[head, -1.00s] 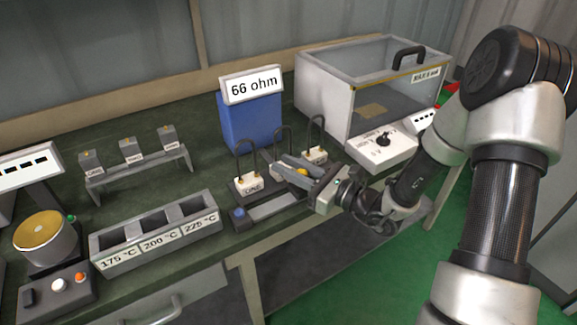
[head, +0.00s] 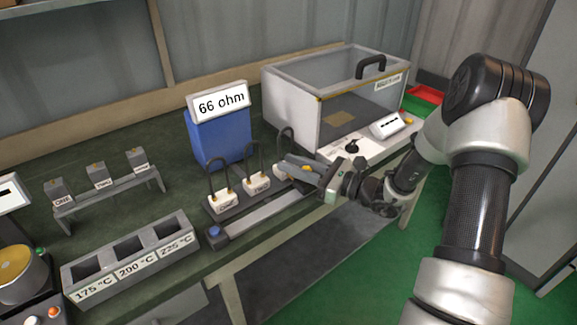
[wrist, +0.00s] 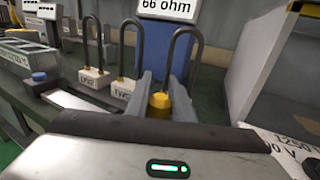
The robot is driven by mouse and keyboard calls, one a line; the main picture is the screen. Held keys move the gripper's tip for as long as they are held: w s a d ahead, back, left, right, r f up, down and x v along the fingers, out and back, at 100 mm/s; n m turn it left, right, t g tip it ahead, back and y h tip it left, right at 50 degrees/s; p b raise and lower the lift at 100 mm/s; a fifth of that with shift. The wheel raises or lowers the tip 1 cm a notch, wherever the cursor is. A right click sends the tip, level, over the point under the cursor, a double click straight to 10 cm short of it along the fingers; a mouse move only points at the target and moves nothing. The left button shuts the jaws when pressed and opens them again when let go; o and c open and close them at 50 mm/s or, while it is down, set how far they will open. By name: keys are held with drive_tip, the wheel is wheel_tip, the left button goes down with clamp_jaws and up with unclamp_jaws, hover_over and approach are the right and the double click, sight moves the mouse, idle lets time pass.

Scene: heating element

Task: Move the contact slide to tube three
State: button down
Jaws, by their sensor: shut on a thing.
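My gripper (head: 300,168) is shut on the yellow knob of the contact slide (wrist: 159,101), which shows between the fingers in the wrist view. The slide's lower part is hidden. The slide rail (head: 262,217) runs along the bench front, with a blue button at its left end. Tube one (head: 223,203) and tube two (head: 256,184) have white labelled bases and dark loops, both left of my gripper. The loop of tube three (wrist: 183,45) rises just behind my fingers; its base is mostly hidden by them, so exact alignment cannot be told.
A blue meter (head: 220,138) reading 66 ohm stands behind the tubes. A clear-lidded box (head: 290,108) and a white control panel (head: 345,148) stand close behind and right. A heating block (head: 130,255) and a small rack (head: 110,193) are at left.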

drive_tip(key=c, duration=1.5)
unclamp_jaws()
drive_tip(key=shift+w+d, duration=0.15)
drive_tip(key=shift+d, duration=0.1)
drive_tip(key=shift+c, duration=0.2)
drive_tip(key=p+v, duration=0.1)
drive_tip(key=v, duration=1.6)
drive_tip(key=shift+s+d+p, duration=0.2)
drive_tip(key=shift+p, duration=0.15)
drive_tip(key=shift+a, duration=0.1)
